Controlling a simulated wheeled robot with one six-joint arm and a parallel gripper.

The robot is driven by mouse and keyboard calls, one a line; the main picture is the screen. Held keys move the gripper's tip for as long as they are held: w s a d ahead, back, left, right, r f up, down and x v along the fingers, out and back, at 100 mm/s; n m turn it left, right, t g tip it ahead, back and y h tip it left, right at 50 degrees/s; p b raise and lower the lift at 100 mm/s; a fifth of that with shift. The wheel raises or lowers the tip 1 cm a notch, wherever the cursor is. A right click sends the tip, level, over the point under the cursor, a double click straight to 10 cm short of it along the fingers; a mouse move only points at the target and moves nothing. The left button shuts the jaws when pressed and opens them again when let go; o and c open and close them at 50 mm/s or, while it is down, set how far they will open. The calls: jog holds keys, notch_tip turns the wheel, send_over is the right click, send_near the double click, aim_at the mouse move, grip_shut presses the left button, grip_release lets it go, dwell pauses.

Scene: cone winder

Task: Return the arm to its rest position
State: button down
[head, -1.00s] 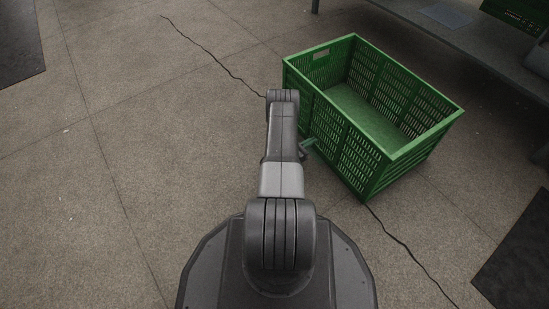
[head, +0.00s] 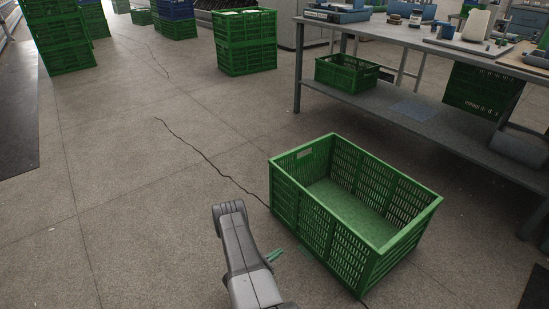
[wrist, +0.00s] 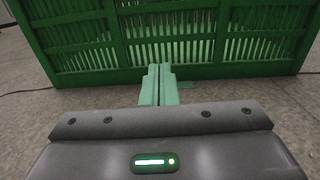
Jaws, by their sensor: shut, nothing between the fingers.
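My arm reaches up from the bottom of the head view, folded low in front of me. My gripper (head: 274,255) shows only partly there, beside the near left side of an empty green crate. In the wrist view my gripper (wrist: 158,86) is shut, its two pale green fingers together with nothing between them. They point at the slatted wall of the green crate (wrist: 215,42). I cannot tell the exact gap between the fingertips and the wall.
The green crate (head: 402,240) stands on the floor at right. Behind it is a workbench (head: 437,122) with a lower shelf. Stacked green crates (head: 245,43) stand farther back. A dark crack (head: 200,152) runs across the floor.

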aim_at(307, 233)
jog(key=b+x, duration=0.3)
jog(key=x, duration=1)
jog(key=shift+w+d, duration=0.4)
jog(key=shift+d, duration=0.05)
jog(key=shift+s+a, duration=0.15)
jog(key=shift+a, duration=0.2)
jog(key=shift+s+a, duration=0.2)
